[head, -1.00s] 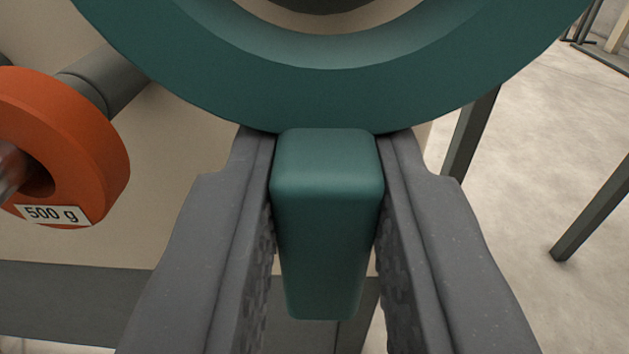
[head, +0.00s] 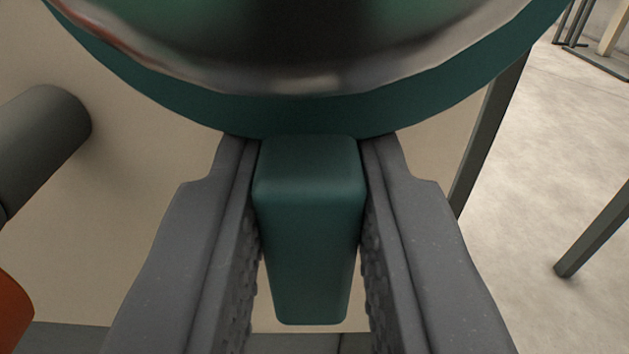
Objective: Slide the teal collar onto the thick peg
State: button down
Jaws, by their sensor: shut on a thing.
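The teal collar (head: 300,118) fills the top of the head view, and only the lower part of its ring shows. Its block-shaped teal handle (head: 308,230) hangs below the ring. My gripper (head: 310,165) is shut on this handle, one finger on each side. A shiny, rounded metal surface (head: 300,60) with green reflections covers the collar's middle on the near side; it looks like the end of the thick peg. The collar's hole is hidden, so I cannot tell whether the peg passes through it.
A dark grey cylinder (head: 45,140) sticks out from the beige panel (head: 140,190) at left. Part of an orange disc (head: 12,310) shows at the lower left corner. Dark frame legs (head: 600,225) and pale floor (head: 540,150) are at right.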

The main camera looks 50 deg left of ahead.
jog(key=shift+a+f, duration=0.1)
dwell(0.3)
jog(key=c, duration=0.7)
grip_release()
jog(key=shift+p+v, duration=0.6)
jog(key=shift+v, duration=3.4)
